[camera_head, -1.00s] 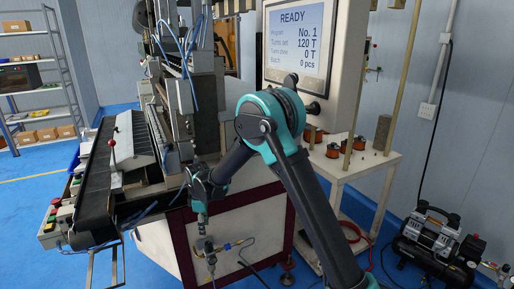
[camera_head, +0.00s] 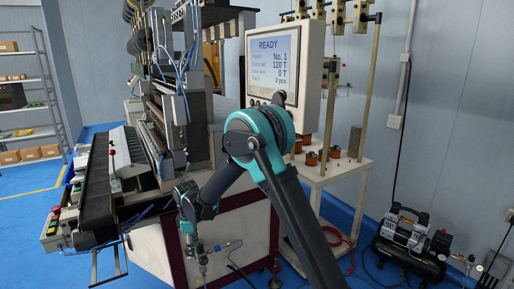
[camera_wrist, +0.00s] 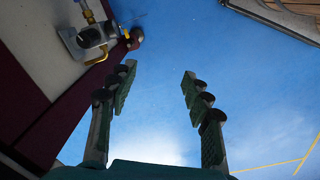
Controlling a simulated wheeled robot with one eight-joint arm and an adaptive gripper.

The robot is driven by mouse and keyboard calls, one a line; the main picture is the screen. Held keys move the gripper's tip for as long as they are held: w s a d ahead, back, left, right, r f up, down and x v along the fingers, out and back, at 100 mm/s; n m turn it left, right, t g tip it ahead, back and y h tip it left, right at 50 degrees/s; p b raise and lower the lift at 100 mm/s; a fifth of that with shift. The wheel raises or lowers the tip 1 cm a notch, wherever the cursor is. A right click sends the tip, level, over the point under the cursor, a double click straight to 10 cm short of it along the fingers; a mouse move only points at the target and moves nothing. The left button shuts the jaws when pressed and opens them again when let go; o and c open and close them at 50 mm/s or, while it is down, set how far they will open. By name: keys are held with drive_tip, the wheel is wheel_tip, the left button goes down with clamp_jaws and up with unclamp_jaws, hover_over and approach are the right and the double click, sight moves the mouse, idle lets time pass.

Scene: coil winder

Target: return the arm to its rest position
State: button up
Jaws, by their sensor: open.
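My gripper (camera_wrist: 158,72) is open and empty in the wrist view, its two green fingers with dark pads well apart over the blue floor (camera_wrist: 160,125). In the head view my teal and black arm reaches up from the lower right, bends at the elbow, and comes down in front of the coil winder (camera_head: 235,235). I cannot make out the fingers there. The winder's screen (camera_head: 272,60) reads READY, 120 T set and 0 T.
An air fitting (camera_wrist: 93,36) on the winder's side is close to the left finger. A white stand (camera_head: 345,172) with orange-brown spools is at the right, with a compressor (camera_head: 408,235) on the floor beyond it. Shelves (camera_head: 30,110) stand at far left.

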drive_tip(key=s+d+r+m+t, duration=0.1)
drive_tip(key=d+r+m, duration=0.35)
drive_tip(key=d, duration=0.75)
drive_tip(key=s+d+r+m+t, duration=0.1)
drive_tip(key=d+r+m, duration=0.35)
drive_tip(key=d, duration=0.85)
drive_tip(key=s+d+f+m+t, duration=0.1)
drive_tip(key=s+d+m+t, duration=0.1)
drive_tip(key=s+d+m, duration=0.7)
drive_tip(key=s+d, duration=0.7)
drive_tip(key=d, duration=0.3)
drive_tip(key=shift+s+f+m, duration=0.25)
drive_tip(key=shift+m, duration=0.05)
drive_tip(key=shift+a, duration=0.1)
